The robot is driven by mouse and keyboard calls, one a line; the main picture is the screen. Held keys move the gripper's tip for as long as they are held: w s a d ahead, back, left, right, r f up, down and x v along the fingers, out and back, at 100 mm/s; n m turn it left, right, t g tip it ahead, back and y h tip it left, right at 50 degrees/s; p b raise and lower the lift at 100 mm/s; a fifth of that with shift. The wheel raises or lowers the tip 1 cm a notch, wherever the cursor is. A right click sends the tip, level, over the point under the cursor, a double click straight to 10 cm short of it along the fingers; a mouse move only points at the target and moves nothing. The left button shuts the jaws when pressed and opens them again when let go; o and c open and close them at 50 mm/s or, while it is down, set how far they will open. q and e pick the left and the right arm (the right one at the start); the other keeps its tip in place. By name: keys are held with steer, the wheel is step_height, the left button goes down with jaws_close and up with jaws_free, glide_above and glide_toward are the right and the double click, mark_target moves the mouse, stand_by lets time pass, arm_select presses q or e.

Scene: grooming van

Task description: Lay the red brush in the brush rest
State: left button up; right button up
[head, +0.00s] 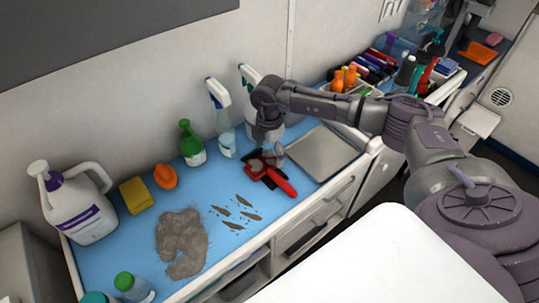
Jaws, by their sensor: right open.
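The red brush (282,183) lies on the blue counter mat, its red handle pointing down and to the right and its dark head partly hidden by my right gripper. My right gripper (267,156) is open and points down just above the brush head; I cannot tell whether it touches it. A shallow grey tray (318,153) lies right of the brush and looks empty. I cannot tell for sure that it is the brush rest. My left gripper is not in view.
Spray bottles (224,130) stand along the wall behind the brush. A grey fur clump (181,243) and dark scraps (236,211) lie to the left. A white jug (84,210), a yellow sponge (134,195) and an orange item (166,177) stand further left. Bins of colourful bottles (372,68) fill the back right.

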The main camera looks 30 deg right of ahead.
step_height(320, 180, up, 11)
steer(key=b, duration=0.1)
steer(key=shift+f+b, duration=0.15)
steer(key=shift+b, duration=0.2)
stand_by(0.3)
